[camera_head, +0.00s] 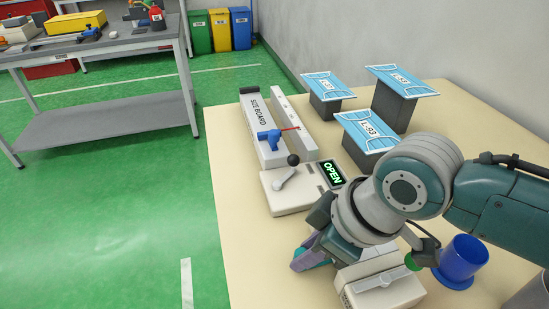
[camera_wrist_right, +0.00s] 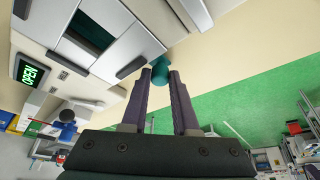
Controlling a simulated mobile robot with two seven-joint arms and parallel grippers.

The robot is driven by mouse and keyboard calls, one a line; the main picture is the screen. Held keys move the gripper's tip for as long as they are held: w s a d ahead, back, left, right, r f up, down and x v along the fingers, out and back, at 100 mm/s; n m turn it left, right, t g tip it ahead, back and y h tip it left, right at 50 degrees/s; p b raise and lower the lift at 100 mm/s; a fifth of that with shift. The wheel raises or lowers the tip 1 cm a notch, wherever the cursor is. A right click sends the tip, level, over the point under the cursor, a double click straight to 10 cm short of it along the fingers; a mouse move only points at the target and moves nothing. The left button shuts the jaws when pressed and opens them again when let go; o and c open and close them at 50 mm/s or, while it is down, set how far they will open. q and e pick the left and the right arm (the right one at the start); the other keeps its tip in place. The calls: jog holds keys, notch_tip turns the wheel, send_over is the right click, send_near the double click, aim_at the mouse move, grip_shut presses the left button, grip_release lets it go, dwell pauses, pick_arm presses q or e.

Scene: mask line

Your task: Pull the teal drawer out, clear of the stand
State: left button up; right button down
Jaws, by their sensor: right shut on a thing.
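My right gripper (camera_wrist_right: 159,73) has its two purple fingers shut on a rounded teal knob (camera_wrist_right: 151,52) in the right wrist view. A dark teal recess (camera_wrist_right: 90,31) shows in the white housing beyond the knob; I cannot tell whether it is the drawer's inside. My right wrist hides most of the space there, so the drawer body is not clearly seen. My left gripper is not in view.
A white device with an OPEN display (camera_head: 332,173) and black-knobbed lever stands behind the wrist, with the size board (camera_head: 262,120) beyond. Blue masks lie on grey stands (camera_head: 392,106). A blue cup (camera_head: 461,261) stands right. Green floor left of the table is free.

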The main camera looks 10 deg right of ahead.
jog(key=a, duration=0.9)
jog(key=shift+s+a, duration=0.15)
jog(key=shift+s, duration=0.05)
jog(key=c, duration=1)
grip_release()
jog(key=shift+o, duration=0.2)
jog(key=p+v, duration=0.4)
jog(key=v, duration=0.6)
